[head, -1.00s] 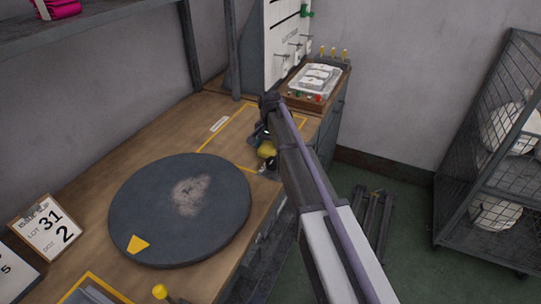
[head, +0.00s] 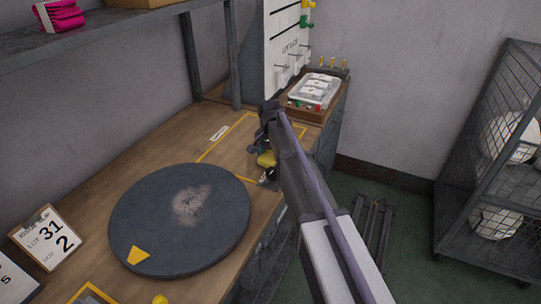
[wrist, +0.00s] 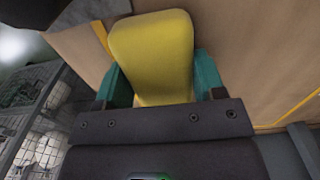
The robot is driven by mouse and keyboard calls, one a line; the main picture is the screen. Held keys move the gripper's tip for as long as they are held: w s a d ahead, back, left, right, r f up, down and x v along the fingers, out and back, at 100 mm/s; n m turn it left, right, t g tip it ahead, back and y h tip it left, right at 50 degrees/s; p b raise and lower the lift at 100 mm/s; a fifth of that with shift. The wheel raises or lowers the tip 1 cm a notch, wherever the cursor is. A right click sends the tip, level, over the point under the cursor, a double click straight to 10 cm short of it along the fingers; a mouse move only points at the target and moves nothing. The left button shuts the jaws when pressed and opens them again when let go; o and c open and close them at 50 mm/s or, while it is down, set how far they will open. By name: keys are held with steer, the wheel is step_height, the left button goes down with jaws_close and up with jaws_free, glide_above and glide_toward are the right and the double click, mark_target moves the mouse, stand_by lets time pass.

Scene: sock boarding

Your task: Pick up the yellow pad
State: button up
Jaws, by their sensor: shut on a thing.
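The yellow pad (wrist: 152,55) is a rounded yellow block. In the wrist view it sits between the two green fingers of my gripper (wrist: 160,85), which is shut on it. In the head view the yellow pad (head: 266,159) shows as a small patch beside my arm, over the far right part of the workbench. My gripper (head: 264,150) there is mostly hidden by my arm. I cannot tell whether the pad touches the bench.
A round dark turntable (head: 180,220) with a yellow mark lies on the wooden bench (head: 110,170). A tray with white items (head: 315,90) stands at the back right. A wire cage cart (head: 495,170) stands on the right. A shelf (head: 110,32) hangs at the upper left.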

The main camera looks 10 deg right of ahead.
mark_target(270, 153)
step_height(270, 153, up, 10)
steer(key=p, duration=0.9)
steer(key=shift+f, duration=0.2)
